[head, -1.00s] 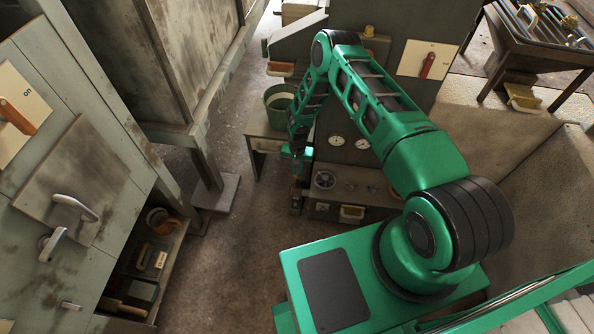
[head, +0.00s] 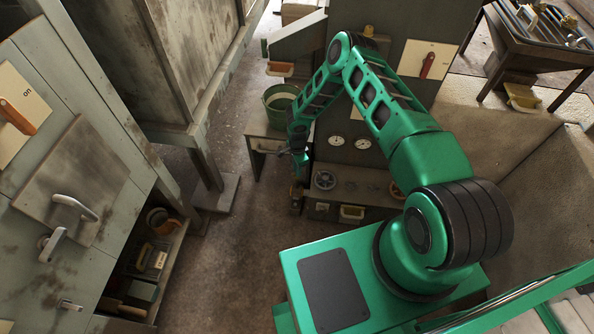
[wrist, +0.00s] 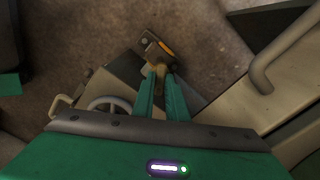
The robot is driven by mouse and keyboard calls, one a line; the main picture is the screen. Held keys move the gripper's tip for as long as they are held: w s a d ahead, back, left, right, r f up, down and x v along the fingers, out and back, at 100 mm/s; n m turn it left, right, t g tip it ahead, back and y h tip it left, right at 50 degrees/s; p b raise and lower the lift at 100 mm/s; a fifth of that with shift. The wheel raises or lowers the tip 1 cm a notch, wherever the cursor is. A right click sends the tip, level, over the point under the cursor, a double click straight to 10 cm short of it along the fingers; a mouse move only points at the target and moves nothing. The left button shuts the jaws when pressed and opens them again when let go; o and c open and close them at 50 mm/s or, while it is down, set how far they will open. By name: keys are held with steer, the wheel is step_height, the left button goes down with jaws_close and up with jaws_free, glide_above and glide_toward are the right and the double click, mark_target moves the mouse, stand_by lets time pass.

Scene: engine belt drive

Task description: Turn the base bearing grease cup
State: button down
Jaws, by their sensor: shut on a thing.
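My gripper (wrist: 161,76) points away from the camera in the wrist view, with its two green fingers close together. They are shut on a small brass-brown piece, the base bearing grease cup (wrist: 160,68), which shows only partly between the fingertips. Just beyond it is a dark bearing block (wrist: 147,46) with an orange-yellow strip. In the head view my gripper (head: 299,171) is low at the left end of the dark machine. The cup cannot be made out clearly there.
A handwheel (wrist: 108,105) lies left of the fingers in the wrist view, and a curved handle (wrist: 262,78) is at right. In the head view a green bucket (head: 280,104) stands on a side table by my forearm. Floor (head: 235,245) is open at left.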

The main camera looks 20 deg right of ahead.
steer(key=m, duration=0.6)
steer(key=shift+w+a+r, duration=0.1)
steer(key=shift+w, duration=0.15)
steer(key=shift+m, duration=0.3)
steer(key=c, duration=1.8)
jaws_free()
steer(key=shift+s, duration=0.1)
steer(key=shift+o, duration=0.2)
step_height(320, 180, up, 11)
steer(key=shift+f, duration=0.2)
